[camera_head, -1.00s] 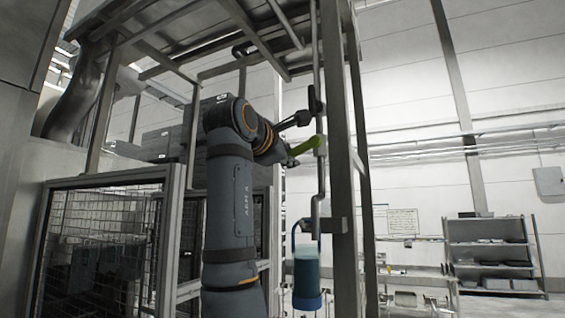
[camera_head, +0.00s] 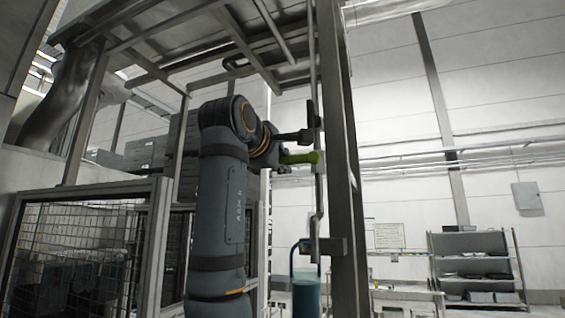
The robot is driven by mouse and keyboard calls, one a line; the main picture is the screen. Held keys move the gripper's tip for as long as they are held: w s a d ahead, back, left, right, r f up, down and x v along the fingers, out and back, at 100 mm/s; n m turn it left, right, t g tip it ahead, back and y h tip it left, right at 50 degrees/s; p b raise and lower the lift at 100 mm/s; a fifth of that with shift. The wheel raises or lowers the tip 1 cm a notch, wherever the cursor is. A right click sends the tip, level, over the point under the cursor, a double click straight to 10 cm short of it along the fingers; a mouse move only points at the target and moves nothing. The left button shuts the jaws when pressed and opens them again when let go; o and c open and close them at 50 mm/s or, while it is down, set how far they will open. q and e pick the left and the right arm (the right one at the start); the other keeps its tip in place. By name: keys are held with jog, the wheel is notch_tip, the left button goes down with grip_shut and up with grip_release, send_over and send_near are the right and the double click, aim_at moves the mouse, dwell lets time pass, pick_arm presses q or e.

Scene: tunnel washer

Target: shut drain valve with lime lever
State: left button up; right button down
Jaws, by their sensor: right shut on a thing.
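The lime lever (camera_head: 302,158) shows in the head view as a short green bar beside the vertical pipe (camera_head: 319,200). It lies close to level, its rounded end toward the pipe. My right gripper (camera_head: 283,160) is at the lever's left end and shut on it. My dark grey right arm rises from the bottom and hides what is behind it. The valve body is too small and too covered to make out. My left gripper is not in view.
A dark handle (camera_head: 311,113) sits just above the lever on the pipe. A steel post (camera_head: 345,200) stands close on the right. A clear container of blue-green liquid (camera_head: 306,297) is below. A mesh cage (camera_head: 75,260) stands left; shelves (camera_head: 475,265) stand far right.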

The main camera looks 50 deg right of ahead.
jog(key=c, duration=1.2)
grip_release()
jog(key=v, duration=1.2)
